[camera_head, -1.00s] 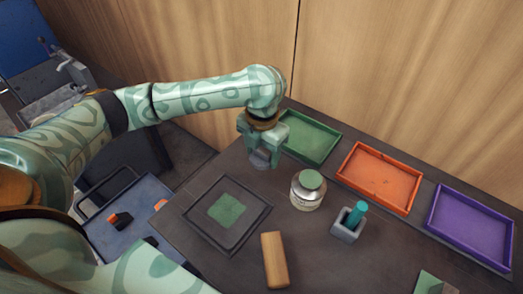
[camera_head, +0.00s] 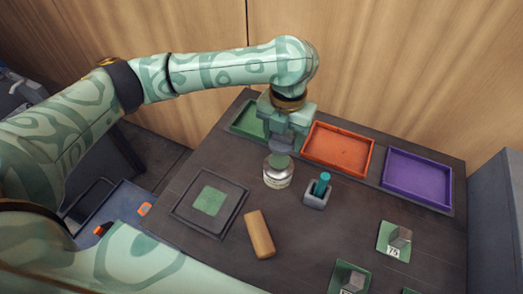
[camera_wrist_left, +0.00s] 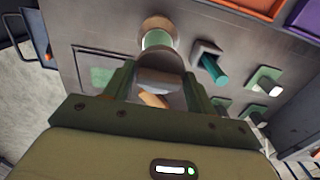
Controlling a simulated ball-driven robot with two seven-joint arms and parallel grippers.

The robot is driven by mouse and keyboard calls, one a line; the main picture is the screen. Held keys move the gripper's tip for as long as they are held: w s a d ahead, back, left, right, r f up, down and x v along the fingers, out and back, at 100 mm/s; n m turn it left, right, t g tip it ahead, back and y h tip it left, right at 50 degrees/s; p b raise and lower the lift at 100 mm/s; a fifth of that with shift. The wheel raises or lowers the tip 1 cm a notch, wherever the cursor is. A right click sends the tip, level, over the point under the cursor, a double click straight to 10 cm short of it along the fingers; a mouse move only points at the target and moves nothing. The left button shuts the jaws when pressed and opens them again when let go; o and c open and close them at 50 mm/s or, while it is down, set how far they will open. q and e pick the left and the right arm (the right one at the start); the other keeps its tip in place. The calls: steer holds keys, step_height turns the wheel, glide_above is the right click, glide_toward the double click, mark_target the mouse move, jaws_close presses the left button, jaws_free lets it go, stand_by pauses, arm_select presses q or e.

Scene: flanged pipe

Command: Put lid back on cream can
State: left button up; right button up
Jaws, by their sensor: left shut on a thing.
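The cream can (camera_head: 278,176) is a silver jar with a pale label and green at its top, upright on the dark table; it also shows in the left wrist view (camera_wrist_left: 157,31). My left gripper (camera_head: 284,138) is over the can's far edge in the head view. It is shut on the grey lid (camera_wrist_left: 160,78), which sits between the fingers in the left wrist view. The lid partly covers the can there. I cannot tell whether lid and can touch. The lid is mostly hidden in the head view. My right gripper is not in view.
A grey holder (camera_head: 316,199) with a teal stick stands right of the can. A wooden block (camera_head: 259,234) and a dark square tray (camera_head: 235,207) lie nearer. Green (camera_head: 243,123), orange (camera_head: 339,149) and purple (camera_head: 418,179) trays line the back.

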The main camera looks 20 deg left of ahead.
mark_target(279, 161)
arm_select(q)
steer(key=shift+w+a+f, duration=0.2)
steer(key=shift+w+f, duration=0.1)
steer(key=shift+f, duration=0.15)
steer(key=shift+w+f+b, duration=0.1)
steer(key=shift+f+b, duration=0.45)
steer(key=shift+b, duration=0.35)
step_height(279, 161, down, 3)
steer(key=b, duration=0.4)
steer(key=shift+f, duration=0.9)
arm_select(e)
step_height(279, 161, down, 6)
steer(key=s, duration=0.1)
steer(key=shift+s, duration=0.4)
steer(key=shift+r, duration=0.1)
arm_select(q)
steer(key=shift+p, duration=1.05)
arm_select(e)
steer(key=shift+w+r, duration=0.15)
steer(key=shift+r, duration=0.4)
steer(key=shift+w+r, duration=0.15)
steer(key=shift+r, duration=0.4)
arm_select(q)
steer(key=shift+f+p, duration=0.15)
steer(key=shift+p, duration=0.35)
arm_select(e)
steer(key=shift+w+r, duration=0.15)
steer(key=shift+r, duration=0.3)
